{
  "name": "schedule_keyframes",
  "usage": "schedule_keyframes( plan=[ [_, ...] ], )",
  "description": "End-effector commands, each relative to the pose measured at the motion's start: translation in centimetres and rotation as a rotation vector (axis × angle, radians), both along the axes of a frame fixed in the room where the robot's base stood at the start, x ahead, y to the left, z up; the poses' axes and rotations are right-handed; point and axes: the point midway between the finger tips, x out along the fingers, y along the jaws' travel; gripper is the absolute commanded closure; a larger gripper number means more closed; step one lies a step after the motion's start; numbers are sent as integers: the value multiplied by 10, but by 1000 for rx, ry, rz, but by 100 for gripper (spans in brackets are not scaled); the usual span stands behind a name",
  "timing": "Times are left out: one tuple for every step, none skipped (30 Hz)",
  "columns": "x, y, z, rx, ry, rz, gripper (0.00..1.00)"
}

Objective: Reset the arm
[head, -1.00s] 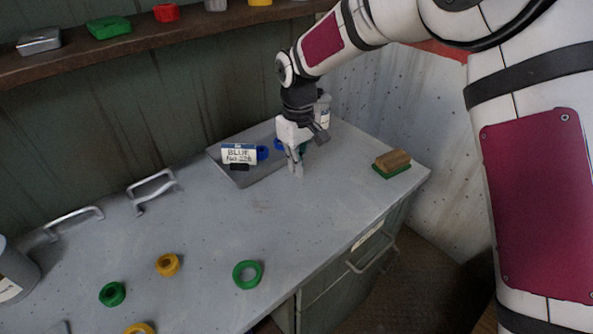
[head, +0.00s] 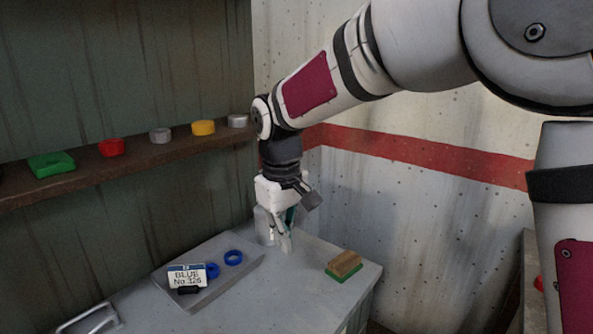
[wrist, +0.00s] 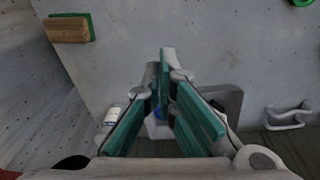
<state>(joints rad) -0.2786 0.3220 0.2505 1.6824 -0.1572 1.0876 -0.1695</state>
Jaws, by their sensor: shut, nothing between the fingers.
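My gripper (head: 285,243) points down above the far right part of the grey bench (head: 235,311) in the head view. Its fingers are closed together with nothing between them. In the wrist view the teal finger pads (wrist: 165,85) meet over the bench top. My white and dark red arm reaches across the upper right of the head view. Beside the gripper, to its left, lies a grey tray (head: 222,291) holding two blue rings (head: 233,257) and a sign (head: 187,277) reading BLUE.
A wooden-topped brush with a green base (head: 344,264) lies right of the gripper. A pale canister (head: 264,226) stands behind it. A wall shelf (head: 130,165) holds coloured rings and a green tray (head: 51,164). A metal handle (head: 90,318) is on the bench's left.

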Motion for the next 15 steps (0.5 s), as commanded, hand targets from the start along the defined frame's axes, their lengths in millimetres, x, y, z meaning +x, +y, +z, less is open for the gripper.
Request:
schedule_keyframes(
  plan=[
    [-13,-20,19,-1,-23,-39,100],
    [-20,-30,27,0,-32,-62,100],
    [-30,-44,36,1,-46,-94,100],
    [-37,-54,43,1,-56,-116,100],
    [-45,-64,50,3,-66,-140,100],
    [-56,-78,58,5,-80,-172,100],
    [-65,-87,63,8,-90,-196,100],
    [-74,-96,69,11,-99,-221,100],
    [-86,-109,74,16,-110,-254,100],
    [-96,-118,79,19,-120,-278,100],
    [-106,-126,82,23,-130,-301,100],
    [-119,-137,87,30,-142,-336,100],
    [-129,-145,90,35,-152,-361,100],
    [-139,-152,92,42,-160,-384,100],
    [-153,-162,94,51,-172,-419,100]
  ],
)
